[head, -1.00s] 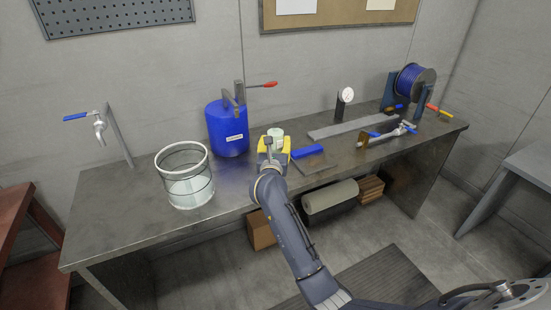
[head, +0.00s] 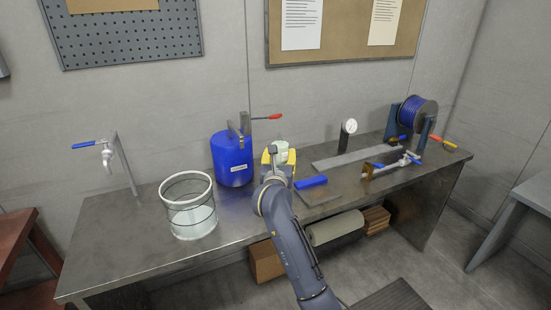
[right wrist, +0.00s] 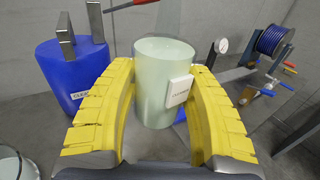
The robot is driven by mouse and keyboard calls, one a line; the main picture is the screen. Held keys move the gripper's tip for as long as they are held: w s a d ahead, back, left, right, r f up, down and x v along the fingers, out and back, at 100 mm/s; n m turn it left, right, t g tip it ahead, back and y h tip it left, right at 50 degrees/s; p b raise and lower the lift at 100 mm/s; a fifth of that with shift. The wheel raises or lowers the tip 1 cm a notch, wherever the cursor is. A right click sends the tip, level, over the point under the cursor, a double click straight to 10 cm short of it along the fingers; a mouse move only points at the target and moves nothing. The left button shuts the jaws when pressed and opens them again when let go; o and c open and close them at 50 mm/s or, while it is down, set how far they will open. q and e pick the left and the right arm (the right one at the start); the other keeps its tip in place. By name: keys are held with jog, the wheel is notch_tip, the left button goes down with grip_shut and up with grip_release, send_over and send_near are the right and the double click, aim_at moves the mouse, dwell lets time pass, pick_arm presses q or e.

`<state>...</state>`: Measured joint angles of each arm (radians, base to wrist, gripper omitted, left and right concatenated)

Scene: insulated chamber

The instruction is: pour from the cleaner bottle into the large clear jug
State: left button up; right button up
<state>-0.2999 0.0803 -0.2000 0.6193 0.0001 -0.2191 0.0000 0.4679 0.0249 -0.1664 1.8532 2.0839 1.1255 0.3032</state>
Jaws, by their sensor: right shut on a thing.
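The cleaner bottle (head: 281,150), a pale green cylinder with a white label, is between the yellow fingers of my right gripper (head: 279,158). The bottle is apart from the jug, above the bench. My left gripper is not in view.
A blue labelled canister (head: 231,160) with a red-handled lever stands behind, between jug and gripper. A tap (head: 106,154) rises at the bench's left end. A blue block on a plate (head: 313,182), a gauge (head: 349,127), a valve pipe and a cable reel (head: 416,113) stand to the right.

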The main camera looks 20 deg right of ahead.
jog(key=shift+r, duration=0.15)
jog(key=w+a+r+n+y, duration=0.45)
jog(key=a+y, duration=0.25)
jog(key=a, duration=0.2)
jog(key=w+a+r+n+y, duration=0.45)
jog(key=a+y, duration=0.25)
jog(key=a, duration=0.3)
notch_tip(320, 180, down, 10)
jog(key=s+a+n+g+y, duration=0.1)
jog(key=s+n+g+y, duration=0.1)
jog(key=n+g+y, duration=0.6)
jog(key=shift+n+y, duration=0.5)
jog(key=shift+y, duration=0.5)
jog(key=shift+s+a+f, duration=0.1)
